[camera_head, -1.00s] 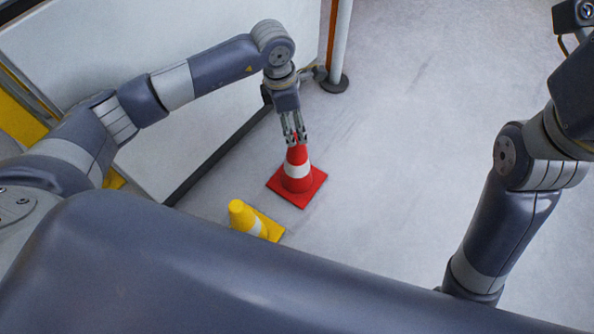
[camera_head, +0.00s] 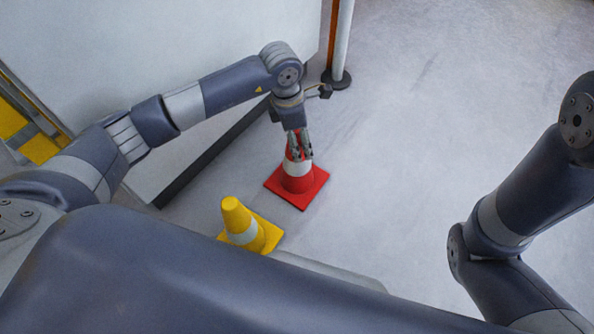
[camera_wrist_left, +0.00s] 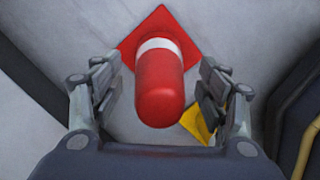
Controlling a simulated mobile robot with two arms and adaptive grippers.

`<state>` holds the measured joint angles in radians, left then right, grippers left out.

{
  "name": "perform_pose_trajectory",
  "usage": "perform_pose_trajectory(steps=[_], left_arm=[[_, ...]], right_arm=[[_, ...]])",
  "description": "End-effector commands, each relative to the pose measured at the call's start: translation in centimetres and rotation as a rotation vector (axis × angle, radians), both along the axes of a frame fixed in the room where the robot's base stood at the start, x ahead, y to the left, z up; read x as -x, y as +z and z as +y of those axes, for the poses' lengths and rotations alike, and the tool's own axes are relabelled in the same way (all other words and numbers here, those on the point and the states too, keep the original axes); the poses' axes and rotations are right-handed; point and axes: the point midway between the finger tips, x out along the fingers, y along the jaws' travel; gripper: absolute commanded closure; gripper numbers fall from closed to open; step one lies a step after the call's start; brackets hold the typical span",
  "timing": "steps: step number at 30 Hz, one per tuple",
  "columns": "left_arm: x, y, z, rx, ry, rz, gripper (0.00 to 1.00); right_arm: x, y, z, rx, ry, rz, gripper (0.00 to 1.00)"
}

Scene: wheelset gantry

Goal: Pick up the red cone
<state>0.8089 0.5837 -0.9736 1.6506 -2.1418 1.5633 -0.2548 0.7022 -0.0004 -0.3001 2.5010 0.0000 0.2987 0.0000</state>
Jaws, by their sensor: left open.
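The red cone (camera_head: 298,180) with a white band and square base stands upright on the floor in the middle of the head view. In the left wrist view the red cone (camera_wrist_left: 160,90) shows from above, its rounded top between the two fingers. My left gripper (camera_head: 299,151) is open, its fingers down around the upper part of the cone. In the left wrist view the left gripper (camera_wrist_left: 162,97) has a gap on each side of the cone, and neither finger appears to touch it. My right gripper is out of view; only its arm shows.
A yellow cone (camera_head: 240,225) with a white band stands near the red one, toward me. A white panel (camera_head: 150,50) with a dark bottom edge is at the left. An orange and white post (camera_head: 340,45) stands behind. The floor (camera_head: 440,110) to the right is clear.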

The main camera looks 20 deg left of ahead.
Motion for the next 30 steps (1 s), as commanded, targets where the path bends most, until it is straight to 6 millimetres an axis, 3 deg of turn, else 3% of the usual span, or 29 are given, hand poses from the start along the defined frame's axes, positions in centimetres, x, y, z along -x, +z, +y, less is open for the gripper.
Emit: perform_pose_trajectory(steps=[3, 12, 21, 30], left_arm=[[-0.07, -1.03, -0.11, 0.0, 0.0, 0.0, 0.31], [-0.08, -0.98, -0.11, -0.001, 0.0, 0.0, 0.34], [-0.07, -1.0, -0.11, -0.001, 0.0, 0.0, 1.0], [-0.11, -0.46, -0.13, 0.0, 0.0, -0.001, 1.0]], right_arm=[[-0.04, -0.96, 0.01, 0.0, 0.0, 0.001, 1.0], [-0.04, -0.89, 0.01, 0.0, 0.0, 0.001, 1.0], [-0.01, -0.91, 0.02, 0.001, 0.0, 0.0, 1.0], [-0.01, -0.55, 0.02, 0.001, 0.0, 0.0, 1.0]])
